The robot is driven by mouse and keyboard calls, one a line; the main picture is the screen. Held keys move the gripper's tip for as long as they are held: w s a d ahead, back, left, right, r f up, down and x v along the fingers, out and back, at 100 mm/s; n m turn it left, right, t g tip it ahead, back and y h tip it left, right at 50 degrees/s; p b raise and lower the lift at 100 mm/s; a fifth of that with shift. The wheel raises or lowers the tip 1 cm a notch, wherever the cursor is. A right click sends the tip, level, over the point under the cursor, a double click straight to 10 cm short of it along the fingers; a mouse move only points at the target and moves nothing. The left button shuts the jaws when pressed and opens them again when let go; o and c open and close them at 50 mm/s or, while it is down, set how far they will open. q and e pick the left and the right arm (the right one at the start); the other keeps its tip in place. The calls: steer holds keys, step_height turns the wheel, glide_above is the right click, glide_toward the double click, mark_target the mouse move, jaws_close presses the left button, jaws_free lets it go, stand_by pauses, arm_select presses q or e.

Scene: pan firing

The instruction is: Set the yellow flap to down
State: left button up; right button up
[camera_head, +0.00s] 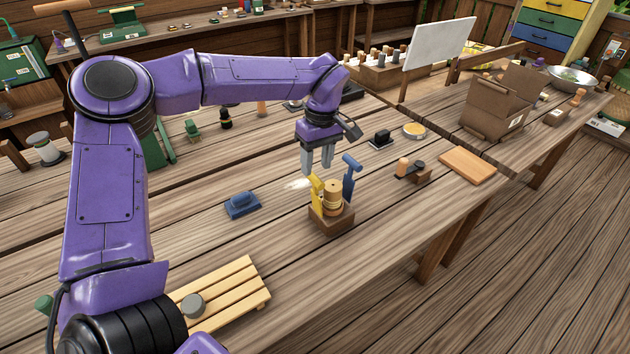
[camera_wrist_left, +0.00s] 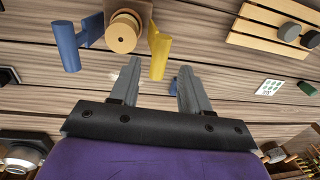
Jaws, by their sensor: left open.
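The yellow flap (camera_head: 316,194) stands upright on the left side of a small wooden block (camera_head: 332,222). A round wooden spool (camera_head: 333,199) sits between it and a blue flap (camera_head: 350,175), which rises on the right. My left gripper (camera_head: 318,170) hangs fingers down just above and behind the yellow flap, open and empty. In the left wrist view, the yellow flap (camera_wrist_left: 159,52) lies just past the fingertips (camera_wrist_left: 160,68), between them in the picture; I cannot tell whether they touch. The blue flap (camera_wrist_left: 68,44) and spool (camera_wrist_left: 122,34) show to its left. My right gripper is out of view.
The tabletop in front of the block is clear.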

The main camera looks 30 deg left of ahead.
mark_target(315, 176)
arm_select(q)
steer(key=f, duration=0.5)
steer(key=shift+s+a+p, duration=0.15)
steer(key=shift+a+p, duration=0.05)
steer(key=shift+p, duration=0.15)
steer(key=shift+s+f, duration=0.1)
steer(key=shift+f, duration=0.4)
jaws_close()
steer(key=shift+d, duration=0.1)
